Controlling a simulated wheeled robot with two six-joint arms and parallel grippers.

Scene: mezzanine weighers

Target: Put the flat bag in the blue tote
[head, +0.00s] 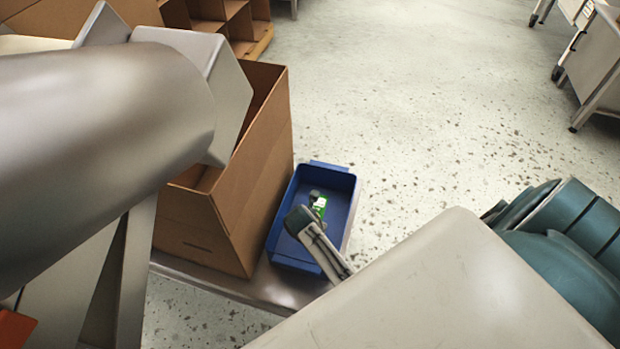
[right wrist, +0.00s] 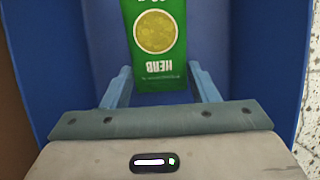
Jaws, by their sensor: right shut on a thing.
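The flat bag (right wrist: 158,50) is green with a yellow round picture and upside-down lettering. In the head view the bag (head: 320,205) shows as a small green and white patch within the outline of the blue tote (head: 338,178). My right gripper (right wrist: 160,88) is shut on the bag, with one finger at each side of its near end. In the head view my right gripper (head: 314,198) is over or inside the tote. I cannot tell whether the bag touches the tote's floor. Blue walls surround the bag in the right wrist view. My left gripper is not in view.
A tall open cardboard box (head: 240,185) stands close against the tote's left side on a grey bench (head: 215,283). A divided cardboard organiser (head: 225,20) is at the top. Speckled floor (head: 430,110) lies clear to the right, with metal carts (head: 595,60) beyond.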

